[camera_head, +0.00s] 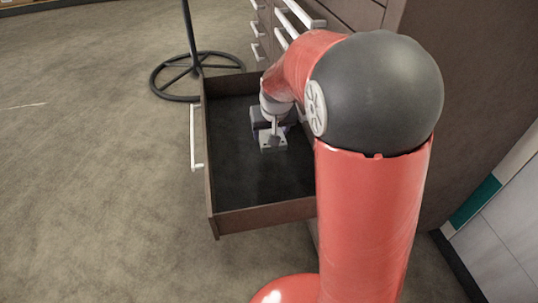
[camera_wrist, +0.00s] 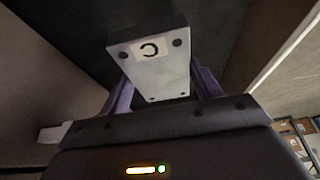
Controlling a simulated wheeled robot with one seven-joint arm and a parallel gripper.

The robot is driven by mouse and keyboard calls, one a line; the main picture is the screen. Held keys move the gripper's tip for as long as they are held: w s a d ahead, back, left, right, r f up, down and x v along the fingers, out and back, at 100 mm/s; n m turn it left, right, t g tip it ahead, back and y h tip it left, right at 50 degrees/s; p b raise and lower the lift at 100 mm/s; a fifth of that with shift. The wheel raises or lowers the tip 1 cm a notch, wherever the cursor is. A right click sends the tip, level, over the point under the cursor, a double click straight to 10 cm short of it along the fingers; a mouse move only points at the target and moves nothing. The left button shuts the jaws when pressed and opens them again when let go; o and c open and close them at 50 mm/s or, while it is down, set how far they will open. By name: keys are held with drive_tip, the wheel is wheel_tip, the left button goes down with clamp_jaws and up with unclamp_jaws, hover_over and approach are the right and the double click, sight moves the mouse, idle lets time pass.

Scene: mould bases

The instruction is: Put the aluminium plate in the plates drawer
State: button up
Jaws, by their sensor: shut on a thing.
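The aluminium plate (camera_wrist: 153,66) is a pale grey block with dark holes and a white label bearing a dark curved mark. In the wrist view it sits between the two purple fingers of my gripper (camera_wrist: 163,92), which is shut on it. In the head view the plate (camera_head: 273,146) hangs from my gripper (camera_head: 270,132) over the open drawer (camera_head: 265,217). The drawer has brown walls, a dark floor and a white handle. Whether the plate touches the drawer floor I cannot tell. My arm hides the drawer's right part.
The drawer cabinet (camera_head: 355,12) with white handles stands at the back right. A black round stand base (camera_head: 176,90) is on the floor beyond the drawer. The floor (camera_head: 90,190) at left is clear. A white and teal panel (camera_head: 476,203) stands at right.

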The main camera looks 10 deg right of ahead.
drive_tip(key=shift+w+f, duration=0.3)
drive_tip(key=shift+w, duration=0.3)
drive_tip(key=shift+w+f, duration=0.3)
drive_tip(key=shift+w, duration=0.25)
drive_tip(key=b, duration=0.1)
hover_over(268, 160)
drive_tip(key=s, duration=0.1)
wheel_tip(268, 160, down, 6)
drive_tip(key=shift+s+r, duration=0.1)
drive_tip(key=shift+r, duration=0.1)
drive_tip(key=shift+f+b, duration=0.7)
drive_tip(key=shift+f, duration=1.85)
drive_tip(key=shift+f, duration=0.1)
drive_tip(key=o, duration=1.4)
drive_tip(key=shift+c, duration=0.2)
